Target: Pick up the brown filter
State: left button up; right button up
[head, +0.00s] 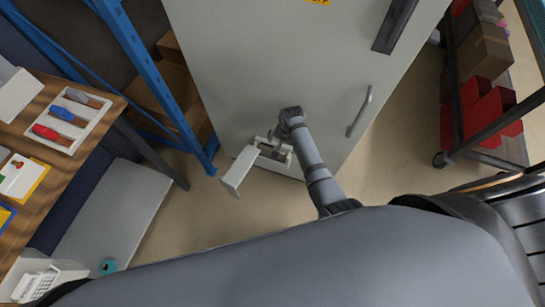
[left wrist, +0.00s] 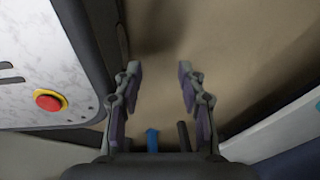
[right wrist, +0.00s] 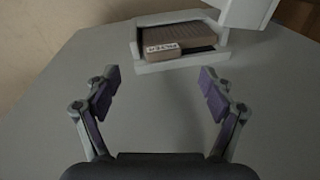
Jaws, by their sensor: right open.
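The brown filter (right wrist: 180,37) shows in the right wrist view as a flat brown block with a white label on its front edge. It lies in an open white housing (right wrist: 180,66) on a grey surface, with a white flap (right wrist: 248,12) at the upper right. The housing also shows in the head view (head: 239,171), but the filter is hard to make out there. My right gripper (right wrist: 160,76) is open and empty, facing the housing with the filter beyond its fingertips. My left gripper (left wrist: 160,70) is open and empty above the floor.
A large grey cabinet (head: 270,60) with a handle (head: 360,112) stands ahead. A blue rack (head: 150,75) and a wooden table (head: 20,135) with a tool tray (head: 92,98) are at left. A trolley with red bins (head: 490,112) stands at right.

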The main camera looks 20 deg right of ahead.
jog(key=f, duration=0.2)
jog(key=w+f+b, duration=0.1)
jog(key=f, duration=0.1)
jog(key=f+b, duration=0.1)
jog(key=f, duration=0.1)
jog(key=shift+w+a+f, duration=0.2)
jog(key=shift+w+a, duration=0.05)
jog(key=shift+w, duration=0.05)
jog(key=shift+f, duration=0.1)
pick_arm(q)
jog(key=shift+w+a+f, duration=0.15)
jog(key=shift+w+f, duration=0.25)
jog(key=shift+f, duration=0.15)
jog(key=shift+w+a+f, duration=0.15)
jog(key=shift+w+f, duration=0.25)
jog(key=shift+f, duration=0.15)
jog(key=shift+d, duration=0.1)
pick_arm(e)
jog(key=c, duration=1.2)
